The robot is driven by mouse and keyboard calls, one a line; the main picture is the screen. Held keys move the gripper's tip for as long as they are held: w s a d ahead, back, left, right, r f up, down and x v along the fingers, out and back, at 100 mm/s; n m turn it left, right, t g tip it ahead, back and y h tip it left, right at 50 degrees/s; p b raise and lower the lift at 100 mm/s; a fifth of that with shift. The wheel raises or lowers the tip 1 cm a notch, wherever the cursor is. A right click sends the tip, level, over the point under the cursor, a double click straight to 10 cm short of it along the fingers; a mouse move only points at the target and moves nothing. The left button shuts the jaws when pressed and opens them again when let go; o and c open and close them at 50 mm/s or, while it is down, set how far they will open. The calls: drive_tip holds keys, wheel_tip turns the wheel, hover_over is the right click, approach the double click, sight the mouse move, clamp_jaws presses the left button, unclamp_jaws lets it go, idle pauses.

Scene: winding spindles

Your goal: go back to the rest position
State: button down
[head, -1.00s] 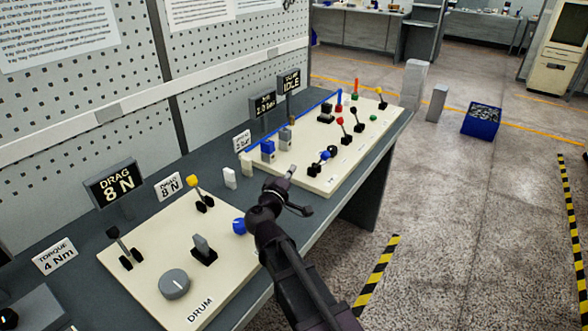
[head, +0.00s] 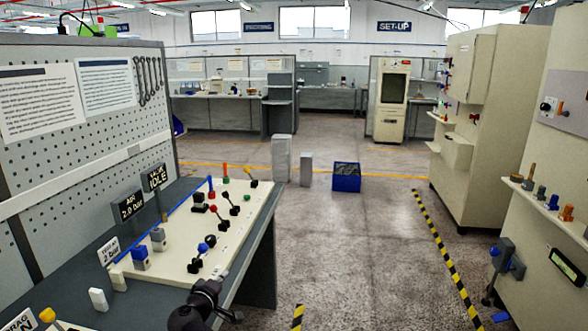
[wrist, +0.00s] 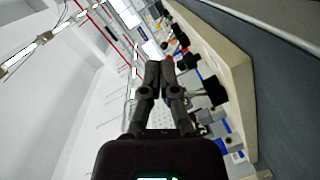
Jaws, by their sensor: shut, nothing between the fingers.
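My gripper (wrist: 160,66) points away from the wrist camera with its two dark fingers together and nothing between them. In the head view, my gripper (head: 218,278) shows at the bottom, by the front edge of the cream control panel (head: 172,285). I cannot tell its exact gap to the panel. In the wrist view the panel (wrist: 238,85) lies to the right of the fingers, with its knobs and levers beside them.
The panel carries several levers, a blue rail (head: 188,205) and small blocks on a grey bench (head: 262,222). A blue bin (head: 346,182) and grey blocks are on the floor.

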drive_tip(key=d+f+m+g+h, duration=0.1)
drive_tip(key=d+f+m+g, duration=0.25)
drive_tip(key=d, duration=0.75)
drive_tip(key=d+f+m+g+h, duration=0.2)
drive_tip(key=d+f+g, duration=0.3)
drive_tip(key=d, duration=0.5)
drive_tip(key=s+d+f+m+g+y, duration=0.2)
drive_tip(key=s+d+f+g+y, duration=0.15)
drive_tip(key=s+d, duration=0.35)
drive_tip(key=s+d+f+m+g+y, duration=0.3)
drive_tip(key=s+d+f+g, duration=0.15)
drive_tip(key=d, duration=0.45)
wheel_tip(320, 180, up, 13)
drive_tip(key=p, duration=1.2)
drive_tip(key=shift+s+a+r+p, duration=0.15)
drive_tip(key=shift+s+a+p, duration=0.15)
drive_tip(key=shift+s, duration=0.1)
drive_tip(key=shift+t, duration=0.25)
